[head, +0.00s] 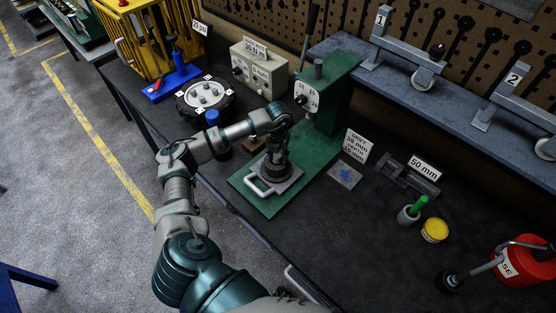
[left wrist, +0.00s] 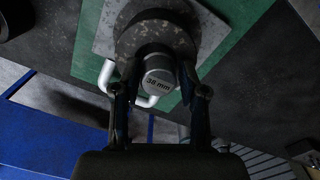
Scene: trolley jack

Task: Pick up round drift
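The round drift (left wrist: 158,80) is a short grey cylinder marked "38 mm" on its end face. In the left wrist view it stands against a round dark grey part (left wrist: 150,35) on a grey plate. In the head view the green press (head: 325,110) carries this plate (head: 277,184) with its white handle; my gripper mostly hides the drift there. My left gripper (left wrist: 160,72) has one finger on each side of the drift, with narrow gaps showing beside the end face. Contact farther down is too dark to tell. My right gripper is not in view.
A sign (head: 356,146) reads "DRIFT 38 mm DEPTH 15 mm". A grey block marked 50 mm (head: 408,178), a cup with a green handle (head: 409,213), a yellow tin (head: 434,230) and a red container (head: 520,265) lie right. A round gauge fixture (head: 205,95) stands behind my arm.

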